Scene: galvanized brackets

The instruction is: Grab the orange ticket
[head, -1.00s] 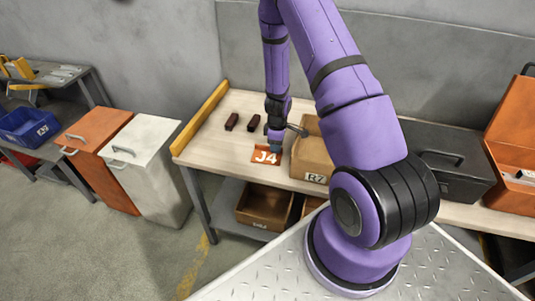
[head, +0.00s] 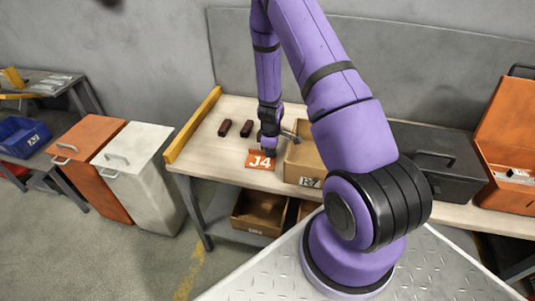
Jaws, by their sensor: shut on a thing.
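The orange ticket (head: 259,161), marked "J4" in white, is on the wooden workbench (head: 208,155), left of the cardboard box marked "R7" (head: 301,160). My gripper (head: 268,149) points down at the ticket's upper right edge and is shut on it. The fingertips are small here and partly hidden behind the ticket. I cannot tell whether the ticket is lifted clear of the bench top.
Two dark brown blocks (head: 225,127) lie on the bench to the left. A yellow rail (head: 193,124) edges the bench's left end. A dark grey toolbox (head: 437,163) and an open orange case (head: 510,139) stand to the right. Bare bench top lies around the blocks.

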